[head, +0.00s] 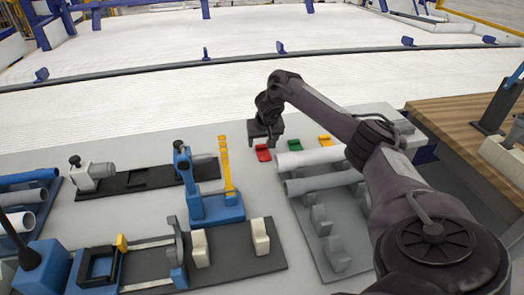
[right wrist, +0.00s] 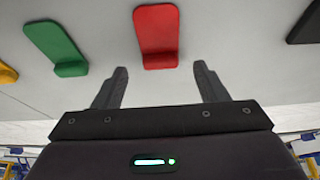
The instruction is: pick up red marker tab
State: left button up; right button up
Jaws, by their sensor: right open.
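The red marker tab (head: 263,153) lies on the grey table near its far edge, left of a green tab (head: 295,145) and a yellow tab (head: 325,140). My right gripper (head: 265,138) is at the table's far edge, just behind the red tab. In the right wrist view the red tab (right wrist: 157,36) lies ahead of the open, empty fingers (right wrist: 160,80), centred roughly between them and not between the tips. The green tab (right wrist: 56,46) is to the left there. My left gripper is not in view.
A blue stand with a yellow upright (head: 227,170) is to the left. A black fixture (head: 140,178) lies further left. The table between stand and red tab is clear.

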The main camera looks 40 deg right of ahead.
jog(key=x, duration=0.2)
jog(key=shift+w+f, duration=0.15)
jog(key=shift+f, duration=0.1)
jog(key=c, duration=1)
jog(key=shift+r, duration=0.15)
jog(key=shift+c, duration=0.2)
